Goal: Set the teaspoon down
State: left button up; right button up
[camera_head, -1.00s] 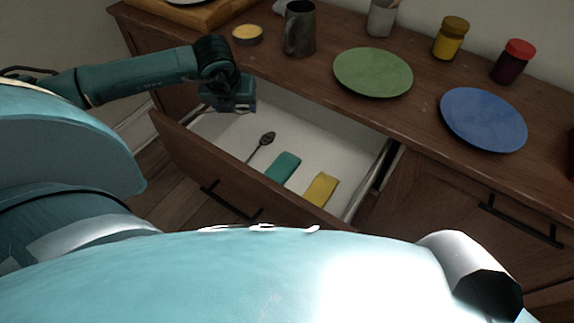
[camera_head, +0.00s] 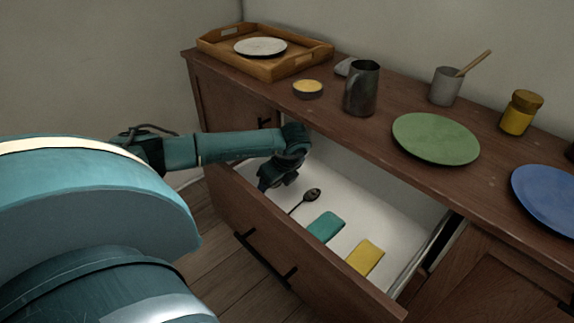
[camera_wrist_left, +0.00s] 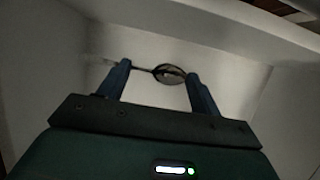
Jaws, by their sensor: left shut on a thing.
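A dark spoon (camera_head: 312,194) lies in the open drawer (camera_head: 385,198), its bowl toward the back and its handle toward the front. My left gripper (camera_head: 266,184) is low inside the drawer at its left end, to the left of that spoon. My right gripper is out of view.
A teal block (camera_head: 325,227) and a yellow block (camera_head: 365,257) lie in the drawer right of the spoon. On the top stand a tray (camera_head: 215,52), a mug (camera_head: 361,88), a green plate (camera_head: 436,138) and a blue plate (camera_head: 550,198). The drawer's back right is clear.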

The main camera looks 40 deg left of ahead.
aim_at(282, 187)
pick_arm(q)
jog(key=shift+f, duration=0.85)
jog(key=w, duration=0.2)
jog(key=w+b, duration=0.1)
jog(key=shift+w+d, duration=0.2)
jog(key=shift+w, duration=0.15)
jog(key=shift+w+f, duration=0.2)
jog(key=shift+f, duration=0.5)
jog(key=o, duration=1)
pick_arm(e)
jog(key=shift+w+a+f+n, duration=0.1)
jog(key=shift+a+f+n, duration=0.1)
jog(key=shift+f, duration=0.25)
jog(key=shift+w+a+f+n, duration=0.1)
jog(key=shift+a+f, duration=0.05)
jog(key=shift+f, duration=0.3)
